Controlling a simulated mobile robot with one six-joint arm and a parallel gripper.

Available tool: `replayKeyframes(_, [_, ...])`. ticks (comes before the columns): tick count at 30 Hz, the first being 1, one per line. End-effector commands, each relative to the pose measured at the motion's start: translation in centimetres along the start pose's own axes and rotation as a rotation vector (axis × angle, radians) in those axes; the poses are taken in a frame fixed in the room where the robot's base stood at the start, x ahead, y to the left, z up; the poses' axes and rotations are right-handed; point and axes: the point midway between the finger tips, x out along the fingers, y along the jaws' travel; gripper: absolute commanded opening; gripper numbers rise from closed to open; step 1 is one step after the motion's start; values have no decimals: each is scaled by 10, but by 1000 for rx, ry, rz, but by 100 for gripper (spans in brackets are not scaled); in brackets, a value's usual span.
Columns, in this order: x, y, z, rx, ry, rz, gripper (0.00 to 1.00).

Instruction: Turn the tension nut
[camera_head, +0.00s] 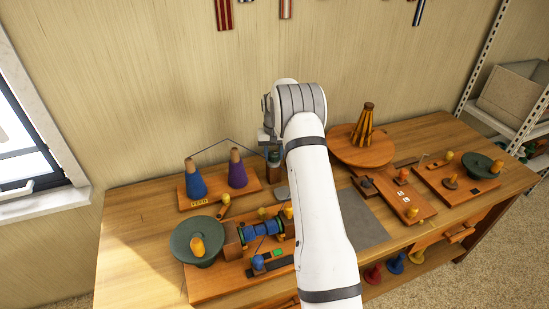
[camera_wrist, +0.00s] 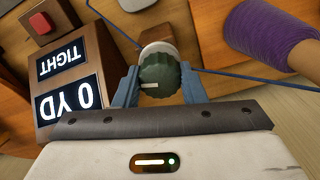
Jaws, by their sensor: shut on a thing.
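The tension nut (camera_wrist: 158,80) is a dark green ribbed knob with a pale mark on its face. It shows in the wrist view between the two blue-grey fingers of my gripper (camera_wrist: 160,88), which is shut on it. A pale disc sits just behind the nut, and a blue thread runs past it. A brown box (camera_wrist: 66,118) at the left has displays reading "TIGHT" and "0 YD", upside down in this view. In the head view my white arm reaches to the back of the bench, and the gripper is mostly hidden beside the yarn cones.
A purple yarn cone (camera_head: 237,170) and a blue yarn cone (camera_head: 195,181) stand on a wooden board, left of my arm. A winder with a green wheel (camera_head: 190,249) is at front left. A round wooden stand (camera_head: 348,152) is at right.

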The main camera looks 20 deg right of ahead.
Motion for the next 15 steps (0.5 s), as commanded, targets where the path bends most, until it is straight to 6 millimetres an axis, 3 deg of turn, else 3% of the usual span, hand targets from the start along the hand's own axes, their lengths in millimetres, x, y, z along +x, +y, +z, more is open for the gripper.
replayKeyframes(15, [-1, 0, 0, -99, 0, 0, 14])
